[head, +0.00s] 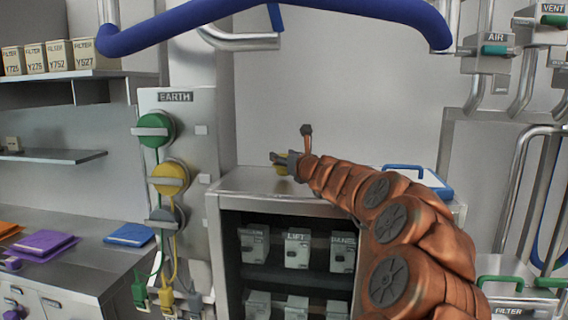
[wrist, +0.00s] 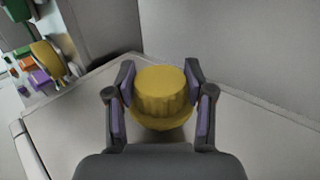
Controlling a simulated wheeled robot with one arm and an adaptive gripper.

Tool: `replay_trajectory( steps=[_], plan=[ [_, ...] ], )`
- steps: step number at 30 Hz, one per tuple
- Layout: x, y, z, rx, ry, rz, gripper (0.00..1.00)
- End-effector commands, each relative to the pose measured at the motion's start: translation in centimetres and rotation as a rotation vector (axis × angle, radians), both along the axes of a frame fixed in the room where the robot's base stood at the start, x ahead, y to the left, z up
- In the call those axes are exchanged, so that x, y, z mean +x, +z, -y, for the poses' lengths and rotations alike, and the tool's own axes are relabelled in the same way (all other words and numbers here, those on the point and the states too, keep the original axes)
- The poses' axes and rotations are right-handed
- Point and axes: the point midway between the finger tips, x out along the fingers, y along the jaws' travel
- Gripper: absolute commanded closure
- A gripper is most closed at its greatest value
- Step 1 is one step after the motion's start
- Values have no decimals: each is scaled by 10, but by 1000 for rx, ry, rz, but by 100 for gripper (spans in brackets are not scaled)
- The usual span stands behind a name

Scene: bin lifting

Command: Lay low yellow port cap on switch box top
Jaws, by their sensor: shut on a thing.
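My gripper (head: 284,162) is shut on a yellow cap (wrist: 160,95), with one finger on each side of it in the wrist view. The cap is round and ridged with a wider rim; only a bit of it shows beneath the fingers in the head view (head: 280,169). It is over the bare grey top of an open-fronted cabinet (head: 250,182), near its back. I cannot tell whether the cap touches that top. No label showing marks this cabinet as the switch box.
The EARTH panel (head: 178,97) with green, yellow and grey round plugs stands left of the cabinet. A blue pipe (head: 180,22) crosses above. The cabinet top around the cap is clear.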

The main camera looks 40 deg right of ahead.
Motion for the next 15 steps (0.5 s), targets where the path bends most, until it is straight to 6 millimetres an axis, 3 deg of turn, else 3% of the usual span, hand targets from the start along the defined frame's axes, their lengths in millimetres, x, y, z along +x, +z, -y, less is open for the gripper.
replay_trajectory(
  steps=[3, 15],
  plan=[
    [0, -11, 0, 1, 0, 0, 89],
    [0, -14, -1, -1, 1, -1, 89]
  ],
)
